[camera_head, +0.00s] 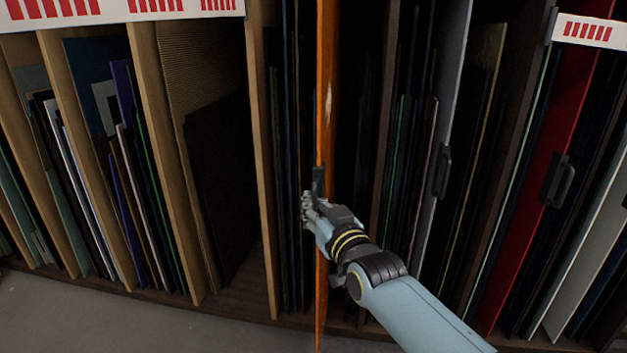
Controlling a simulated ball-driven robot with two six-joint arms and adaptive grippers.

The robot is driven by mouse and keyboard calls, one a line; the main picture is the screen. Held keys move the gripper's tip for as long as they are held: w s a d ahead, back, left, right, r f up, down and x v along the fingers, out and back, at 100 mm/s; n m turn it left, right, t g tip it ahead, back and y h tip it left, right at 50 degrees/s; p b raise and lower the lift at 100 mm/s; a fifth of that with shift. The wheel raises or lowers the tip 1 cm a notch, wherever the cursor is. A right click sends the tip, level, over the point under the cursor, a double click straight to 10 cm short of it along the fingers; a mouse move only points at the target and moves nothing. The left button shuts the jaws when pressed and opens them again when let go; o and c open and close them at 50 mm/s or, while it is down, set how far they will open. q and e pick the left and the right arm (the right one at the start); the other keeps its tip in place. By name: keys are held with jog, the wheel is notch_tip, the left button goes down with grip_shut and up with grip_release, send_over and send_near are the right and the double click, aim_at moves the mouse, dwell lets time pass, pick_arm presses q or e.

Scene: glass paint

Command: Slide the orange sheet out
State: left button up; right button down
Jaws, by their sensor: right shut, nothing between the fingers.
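The orange sheet (326,95) stands upright and edge-on in the rack, right of the picture's middle, and reaches from the top edge down to the floor area. A dark handle (319,180) shows on its edge. The hand covers part of the sheet. I cannot tell whether the fingers touch the sheet. My left gripper is not in view.
Wooden dividers (255,130) split the rack into slots packed with upright sheets. A red sheet (545,150) with a black handle and a grey sheet (450,90) with a handle stand to the right. Grey floor (120,320) lies clear in front at lower left.

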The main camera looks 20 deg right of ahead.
pick_arm(q)
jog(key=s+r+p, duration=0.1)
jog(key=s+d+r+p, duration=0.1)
jog(key=p, duration=0.1)
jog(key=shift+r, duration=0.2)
pick_arm(e)
jog(key=s+a, duration=0.3)
jog(key=s, duration=0.3)
jog(key=shift+a, duration=0.4)
jog(key=shift+f, duration=0.15)
jog(key=c, duration=1.4)
grip_release()
jog(key=shift+c, duration=0.2)
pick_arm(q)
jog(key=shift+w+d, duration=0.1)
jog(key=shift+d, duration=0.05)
pick_arm(e)
jog(key=shift+o, duration=0.3)
jog(key=shift+w, duration=0.1)
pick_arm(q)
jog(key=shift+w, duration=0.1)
